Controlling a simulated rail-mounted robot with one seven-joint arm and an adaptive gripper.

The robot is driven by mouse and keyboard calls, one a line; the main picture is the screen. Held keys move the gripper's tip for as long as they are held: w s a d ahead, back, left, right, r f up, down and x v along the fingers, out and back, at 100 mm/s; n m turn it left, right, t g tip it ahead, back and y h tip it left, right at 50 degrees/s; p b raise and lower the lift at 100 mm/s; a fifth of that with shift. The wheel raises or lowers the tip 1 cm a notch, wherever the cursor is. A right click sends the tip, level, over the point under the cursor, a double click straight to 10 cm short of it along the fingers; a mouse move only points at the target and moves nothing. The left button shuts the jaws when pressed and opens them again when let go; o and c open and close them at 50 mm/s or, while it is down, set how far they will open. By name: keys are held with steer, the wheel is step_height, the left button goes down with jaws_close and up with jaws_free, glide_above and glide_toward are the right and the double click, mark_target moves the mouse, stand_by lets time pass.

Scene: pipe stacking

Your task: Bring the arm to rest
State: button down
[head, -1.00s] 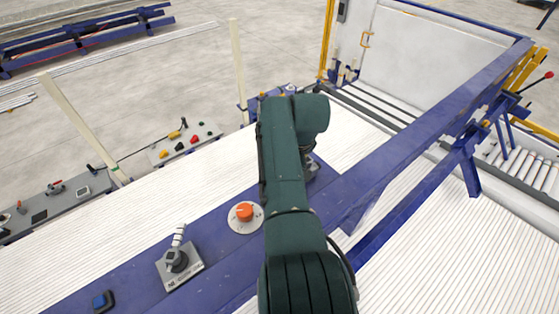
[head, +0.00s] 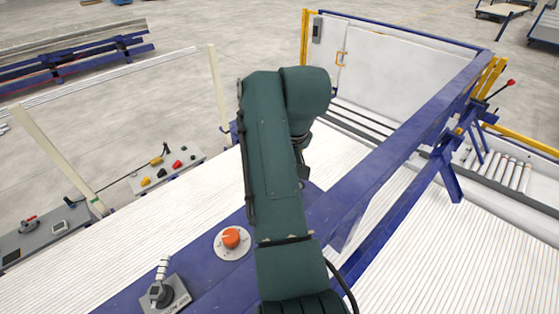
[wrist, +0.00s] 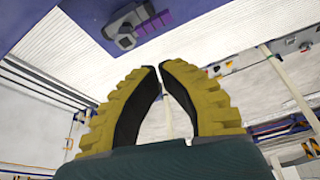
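My dark green arm (head: 272,160) reaches up the middle of the head view, bent at the top. My gripper is hidden behind the arm there. In the wrist view my gripper (wrist: 161,67) shows two yellow ribbed fingers with black inner pads. The tips come almost together, with a narrow empty wedge between the pads. Nothing is held.
A blue beam (head: 385,165) crosses over white pipes (head: 450,255). An orange knob (head: 231,238) and a joystick (head: 162,290) sit on the blue panel. A grey control box (head: 45,232) stands left; a white guard panel (head: 410,75) stands behind.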

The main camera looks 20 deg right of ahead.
steer(key=shift+s+r, duration=0.15)
steer(key=shift+r, duration=0.25)
steer(key=a+f+n+t+p, duration=0.1)
steer(key=a+f+t+p, duration=0.1)
steer(key=a+f, duration=0.7)
steer(key=s+r+m+t, duration=0.1)
steer(key=s+r+t, duration=0.4)
steer(key=r, duration=0.5)
steer(key=s+r+m+t+h, duration=0.1)
steer(key=s+r+t, duration=0.5)
steer(key=r, duration=0.5)
steer(key=s+a+r+m+t, duration=0.1)
steer(key=s+r+t, duration=0.4)
steer(key=r, duration=0.5)
steer(key=shift+s+r, duration=0.4)
steer(key=shift+s, duration=0.8)
